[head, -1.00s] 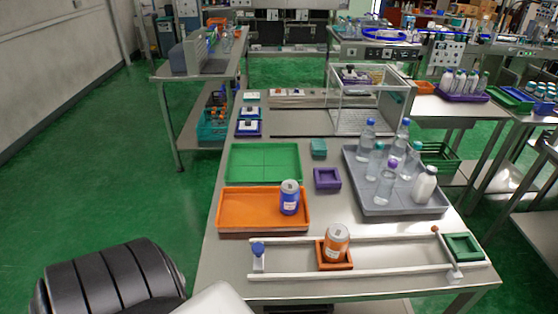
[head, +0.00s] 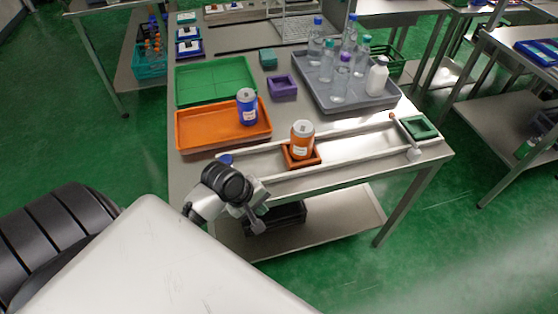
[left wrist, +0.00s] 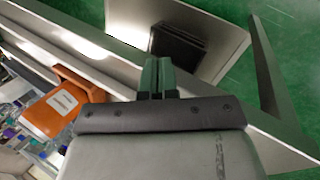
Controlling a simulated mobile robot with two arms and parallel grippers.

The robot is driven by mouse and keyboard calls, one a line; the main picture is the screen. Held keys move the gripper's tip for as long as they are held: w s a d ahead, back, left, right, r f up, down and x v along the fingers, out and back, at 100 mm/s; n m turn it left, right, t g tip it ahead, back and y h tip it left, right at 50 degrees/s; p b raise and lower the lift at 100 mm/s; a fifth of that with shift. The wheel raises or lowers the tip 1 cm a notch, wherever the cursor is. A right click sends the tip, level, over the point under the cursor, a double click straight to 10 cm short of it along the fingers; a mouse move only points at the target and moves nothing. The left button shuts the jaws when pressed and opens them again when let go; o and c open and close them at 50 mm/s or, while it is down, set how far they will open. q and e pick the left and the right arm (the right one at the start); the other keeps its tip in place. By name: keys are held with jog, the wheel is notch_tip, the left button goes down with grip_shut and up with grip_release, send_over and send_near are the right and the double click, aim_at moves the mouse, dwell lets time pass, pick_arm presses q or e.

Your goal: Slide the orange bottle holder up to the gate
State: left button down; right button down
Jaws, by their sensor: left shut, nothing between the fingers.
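The orange bottle holder (head: 302,163) sits between two pale rails, with an orange bottle (head: 303,140) upright in it. The gate (head: 404,136), a bar with a round knob, crosses the rails further right, and a gap of bare track separates it from the holder. My left gripper (head: 257,226) is shut and empty at the table's front edge, left of the holder and apart from it. In the left wrist view its closed fingers (left wrist: 158,72) point past the table edge; the holder (left wrist: 80,82) and bottle (left wrist: 50,115) are at left. My right gripper is not in view.
The front rail (head: 350,155) borders the track. Behind stand an orange tray (head: 195,140) with a blue bottle (head: 247,107), and a grey tray (head: 395,102) of several bottles. A green holder (head: 420,127) sits beyond the gate. A dark bin (head: 285,217) is on the lower shelf.

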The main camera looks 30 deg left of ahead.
aim_at(287, 162)
pick_arm(q)
jog(key=w+a+r+n+t+h, duration=0.3)
jog(key=w+a+r+n, duration=0.55)
jog(key=n, duration=0.55)
jog(key=x, duration=0.7)
jog(key=a+x, duration=0.1)
jog(key=x, duration=0.3)
jog(key=shift+w+f, duration=0.25)
jog(key=shift+w, duration=0.05)
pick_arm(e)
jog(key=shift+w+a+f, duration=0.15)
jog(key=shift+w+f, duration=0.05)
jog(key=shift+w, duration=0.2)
pick_arm(q)
jog(key=shift+r, duration=0.1)
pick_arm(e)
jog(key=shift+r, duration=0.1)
